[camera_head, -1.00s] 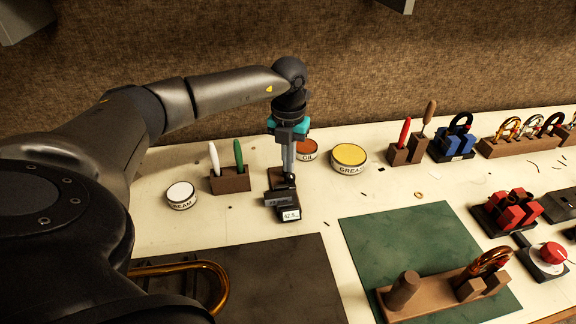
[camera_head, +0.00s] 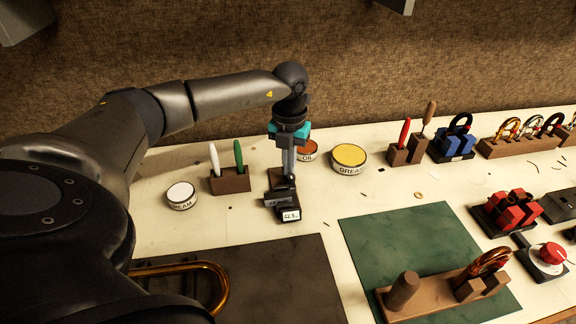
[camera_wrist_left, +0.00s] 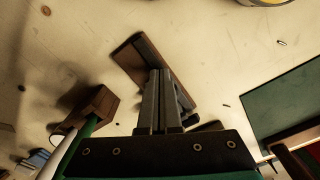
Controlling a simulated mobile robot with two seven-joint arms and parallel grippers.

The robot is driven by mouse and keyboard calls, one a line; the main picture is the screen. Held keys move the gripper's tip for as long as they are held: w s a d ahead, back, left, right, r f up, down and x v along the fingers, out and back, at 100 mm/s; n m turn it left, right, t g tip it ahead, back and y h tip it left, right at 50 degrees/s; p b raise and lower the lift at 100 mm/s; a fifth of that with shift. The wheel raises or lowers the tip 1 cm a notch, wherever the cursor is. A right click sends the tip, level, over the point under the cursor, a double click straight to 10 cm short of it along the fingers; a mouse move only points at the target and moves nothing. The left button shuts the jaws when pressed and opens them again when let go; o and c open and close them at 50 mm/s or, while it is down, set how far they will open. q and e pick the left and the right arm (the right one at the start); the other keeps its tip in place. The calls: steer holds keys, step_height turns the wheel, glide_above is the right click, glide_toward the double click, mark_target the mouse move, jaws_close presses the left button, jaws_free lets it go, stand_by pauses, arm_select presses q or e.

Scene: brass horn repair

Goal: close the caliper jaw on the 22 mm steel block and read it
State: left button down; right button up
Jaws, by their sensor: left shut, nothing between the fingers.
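The caliper (camera_head: 280,203) lies on a dark wooden stand on the pale bench, left of centre in the head view. Its small white display (camera_head: 291,215) reads about 42.5, with the last digit hard to make out. My left gripper (camera_head: 290,178) points straight down at the far end of the caliper, its fingers shut together and empty. In the left wrist view the fingers (camera_wrist_left: 158,75) are close together over the brown stand (camera_wrist_left: 128,58) and hide part of the caliper. I cannot make out the steel block or whether the fingers touch the caliper. My right gripper is not in view.
An oil tin (camera_head: 307,150) and a grease tin (camera_head: 349,157) stand right of the gripper. A wooden holder (camera_head: 230,181) with a white and a green tool and a cream tin (camera_head: 181,195) stand left. A green mat (camera_head: 400,235) lies at front right.

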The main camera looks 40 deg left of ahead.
arm_select(q)
steer(key=shift+s+d+p, duration=0.75)
steer(key=shift+s+d, duration=0.05)
steer(key=shift+d, duration=0.2)
stand_by(0.8)
steer(key=shift+w+a, duration=0.15)
steer(key=shift+a, duration=0.05)
steer(key=shift+w+a, duration=0.2)
steer(key=shift+a, duration=0.05)
step_height(320, 180, up, 8)
steer(key=p, duration=0.6)
stand_by(0.4)
stand_by(0.5)
